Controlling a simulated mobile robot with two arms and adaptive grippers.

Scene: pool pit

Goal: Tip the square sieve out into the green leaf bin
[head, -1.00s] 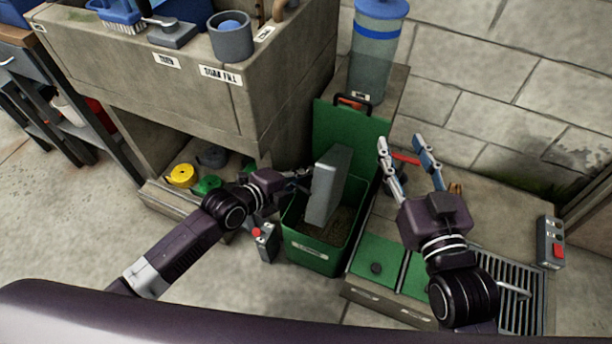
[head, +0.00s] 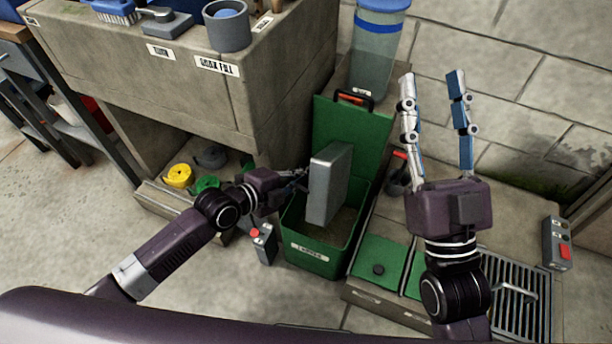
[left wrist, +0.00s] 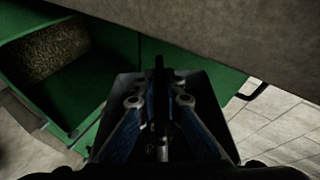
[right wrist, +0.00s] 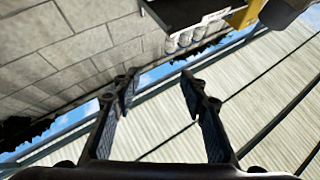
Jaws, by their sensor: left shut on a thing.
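The square sieve (head: 320,190) is a grey, shallow square frame standing tilted on edge over the green leaf bin (head: 318,262). My left gripper (head: 300,178) is shut on the sieve's left side; in the left wrist view the fingers (left wrist: 160,100) close in front of the dark sieve (left wrist: 215,88). The bin's lid stands open behind it, and brownish leaf matter (left wrist: 50,50) lies inside. The sieve's inner face is hidden from the head view. My right gripper (head: 433,90) is raised to the right of the bin, open and empty.
A concrete counter (head: 160,90) stands at the left, with tape rolls (head: 180,176) on its lower shelf. A clear blue-lidded canister (head: 376,55) is behind the bin. Green panels (head: 380,260), a floor grate (head: 515,290) and a red-button box (head: 556,243) lie to the right.

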